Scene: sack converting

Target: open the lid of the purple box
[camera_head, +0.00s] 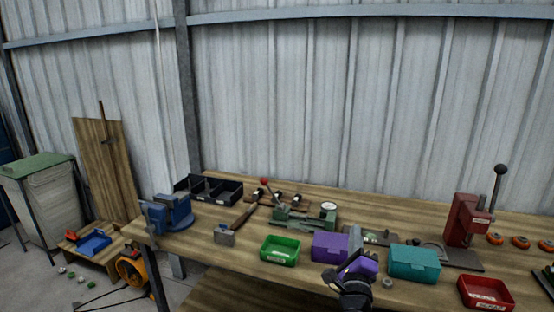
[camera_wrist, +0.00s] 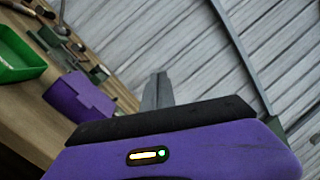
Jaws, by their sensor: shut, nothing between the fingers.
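The purple box (camera_head: 329,246) stands on the workbench between a green tray and a teal box. Its lid looks closed. In the wrist view the purple box (camera_wrist: 80,98) is left of my fingers, with a gap in the picture between them. My gripper (camera_head: 354,242), with a purple body, is in front and to the right of the box and covers part of its right side in the head view. In the wrist view my gripper's fingers (camera_wrist: 157,90) are together and hold nothing. I cannot tell whether they touch anything.
A green tray (camera_head: 280,250) stands left of the purple box and a teal box (camera_head: 414,262) stands to the right. A green device (camera_head: 303,216) is behind. A red bin (camera_head: 485,293) and a red press (camera_head: 466,222) are further right. A hammer (camera_head: 240,220) lies left.

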